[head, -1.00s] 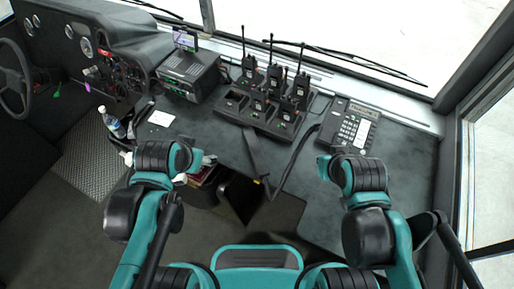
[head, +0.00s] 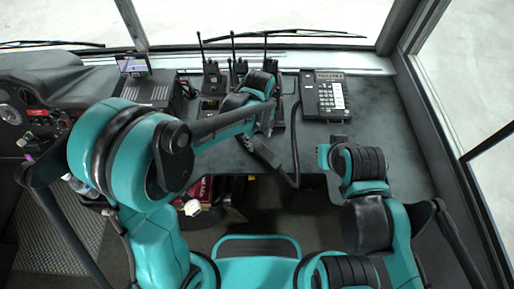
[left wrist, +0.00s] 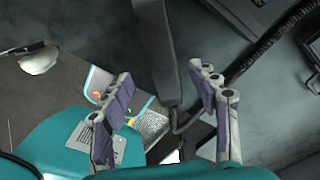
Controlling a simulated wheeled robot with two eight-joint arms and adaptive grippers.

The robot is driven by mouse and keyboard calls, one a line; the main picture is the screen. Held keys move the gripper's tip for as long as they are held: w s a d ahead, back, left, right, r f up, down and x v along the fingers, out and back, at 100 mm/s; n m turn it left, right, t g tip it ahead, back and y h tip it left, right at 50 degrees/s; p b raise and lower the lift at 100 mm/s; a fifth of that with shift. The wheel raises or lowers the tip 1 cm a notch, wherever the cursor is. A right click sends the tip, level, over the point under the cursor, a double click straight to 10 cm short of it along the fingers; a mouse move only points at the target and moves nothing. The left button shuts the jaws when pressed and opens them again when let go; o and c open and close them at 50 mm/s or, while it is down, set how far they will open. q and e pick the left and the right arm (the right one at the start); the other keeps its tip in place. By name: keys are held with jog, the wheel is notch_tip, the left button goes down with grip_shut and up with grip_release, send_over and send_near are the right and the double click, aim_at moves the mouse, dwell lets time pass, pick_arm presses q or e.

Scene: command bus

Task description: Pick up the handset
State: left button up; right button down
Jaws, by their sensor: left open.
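The black handset (head: 266,152) lies at the front edge of the dark desk in the head view, with its cord curving beside it. In the left wrist view the handset (left wrist: 158,48) is a long dark bar at the top middle. My left gripper (left wrist: 160,76) is open, its two fingers on either side of the handset's line, and nothing is held. Whether the fingers are at its height I cannot tell.
A desk phone (head: 326,95) stands right of the radios (head: 238,68), which my left arm partly covers. A small screen (head: 132,65) stands at the back left. The desk at right (head: 385,110) is clear. A dark red item (head: 203,193) sits below the desk edge.

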aim_at(257, 145)
pick_arm(q)
notch_tip(257, 145, down, 2)
jog(key=shift+w+b, duration=0.1)
jog(key=shift+b, duration=0.25)
jog(key=f, duration=0.1)
jog(key=f+b, duration=0.1)
jog(key=f, duration=0.1)
jog(key=f+b, duration=0.1)
jog(key=shift+w+a+f, duration=0.2)
jog(key=shift+w+f, duration=0.1)
jog(key=shift+f, duration=0.1)
jog(key=shift+r, duration=0.1)
jog(key=shift+c, duration=0.3)
grip_shut()
